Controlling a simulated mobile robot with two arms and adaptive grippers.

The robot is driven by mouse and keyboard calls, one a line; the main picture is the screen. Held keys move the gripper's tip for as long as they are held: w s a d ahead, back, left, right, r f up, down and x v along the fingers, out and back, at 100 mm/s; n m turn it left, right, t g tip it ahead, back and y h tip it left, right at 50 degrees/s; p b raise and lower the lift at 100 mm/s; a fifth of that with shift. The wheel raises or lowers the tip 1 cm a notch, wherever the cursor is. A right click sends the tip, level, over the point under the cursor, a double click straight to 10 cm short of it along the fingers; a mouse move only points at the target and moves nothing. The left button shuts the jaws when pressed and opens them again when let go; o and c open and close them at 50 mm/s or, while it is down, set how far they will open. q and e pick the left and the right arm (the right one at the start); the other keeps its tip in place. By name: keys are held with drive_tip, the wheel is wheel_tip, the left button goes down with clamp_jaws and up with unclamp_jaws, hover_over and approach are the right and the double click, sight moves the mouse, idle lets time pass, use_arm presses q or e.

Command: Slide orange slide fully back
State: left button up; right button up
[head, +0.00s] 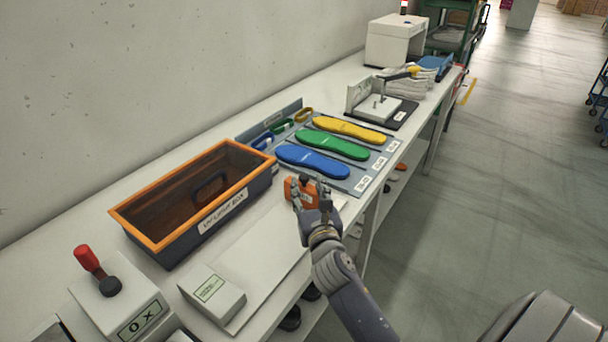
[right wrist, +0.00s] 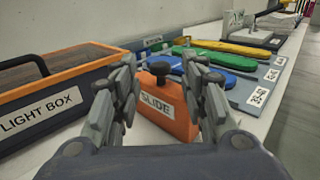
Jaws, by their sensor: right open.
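The orange slide (head: 304,196) is a small block on the bench, between the light box and the front edge. In the right wrist view the slide (right wrist: 168,112) shows a white "SLIDE" label and a dark knob (right wrist: 157,69) on top. My right gripper (head: 310,190) is open at the slide, with one finger on each side of it in the right wrist view (right wrist: 162,88). I cannot tell whether the fingers touch it. The gripper partly hides the slide in the head view. My left gripper is not in view.
The light box (head: 133,222), with an orange rim, stands to the left. Blue (head: 312,161), green (head: 332,145) and yellow (head: 349,130) insoles lie on a grey board behind the slide. A box with a red-knobbed lever (head: 88,258) is at the near left.

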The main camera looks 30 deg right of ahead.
sight(305, 180)
drive_tip(key=x, duration=0.3)
drive_tip(key=shift+w, duration=0.1)
drive_tip(key=shift+x, duration=1.1)
drive_tip(key=shift+f, duration=0.1)
drive_tip(key=shift+c, duration=0.8)
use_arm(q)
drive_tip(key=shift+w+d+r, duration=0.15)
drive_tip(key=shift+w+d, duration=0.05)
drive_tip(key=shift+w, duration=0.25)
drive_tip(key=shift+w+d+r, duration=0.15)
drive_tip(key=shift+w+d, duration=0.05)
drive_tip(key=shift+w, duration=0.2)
use_arm(e)
clamp_jaws()
